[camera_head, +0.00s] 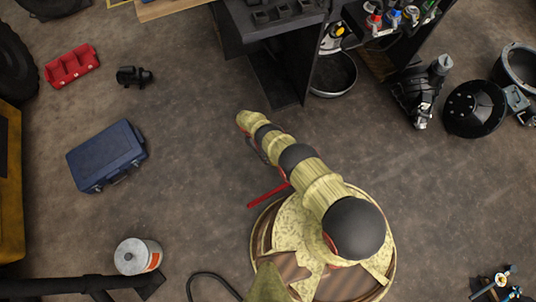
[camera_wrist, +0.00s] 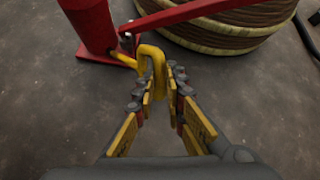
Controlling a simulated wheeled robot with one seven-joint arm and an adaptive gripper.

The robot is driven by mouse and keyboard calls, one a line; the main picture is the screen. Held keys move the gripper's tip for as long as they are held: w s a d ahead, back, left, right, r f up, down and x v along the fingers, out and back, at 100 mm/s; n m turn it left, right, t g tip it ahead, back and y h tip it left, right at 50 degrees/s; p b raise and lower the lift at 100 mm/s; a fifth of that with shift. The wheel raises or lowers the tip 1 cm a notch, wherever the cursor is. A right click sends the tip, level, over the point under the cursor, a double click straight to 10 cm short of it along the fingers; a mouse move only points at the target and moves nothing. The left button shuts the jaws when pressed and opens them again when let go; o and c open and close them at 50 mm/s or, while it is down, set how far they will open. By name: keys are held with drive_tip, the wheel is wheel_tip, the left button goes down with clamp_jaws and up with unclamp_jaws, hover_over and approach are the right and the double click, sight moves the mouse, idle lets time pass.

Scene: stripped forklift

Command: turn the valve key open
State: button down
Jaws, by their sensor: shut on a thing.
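The yellow valve key (camera_wrist: 146,52) is a bent loop in the wrist view. Its lower arm runs left toward the foot of a red cylinder-like post (camera_wrist: 88,24). My gripper (camera_wrist: 163,88) has its padded fingers on both sides of the loop and is shut on it. Some of the key between the fingers is hidden. In the head view my arm reaches up and left from my base, and the gripper and key are hidden beneath it.
A red bar (camera_wrist: 185,14) runs beside the post; a red bar (camera_head: 268,195) also shows near my base in the head view. A blue case (camera_head: 106,156), a paint can (camera_head: 137,256) and a red tray (camera_head: 72,66) lie left. Bare floor lies between them and my arm.

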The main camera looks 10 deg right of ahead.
drive_tip(key=c, duration=1.9)
unclamp_jaws()
drive_tip(key=shift+o, duration=0.3)
drive_tip(key=shift+r, duration=0.2)
drive_tip(key=shift+r, duration=1.65)
wheel_tip(320, 180, up, 6)
drive_tip(key=shift+r, duration=0.15)
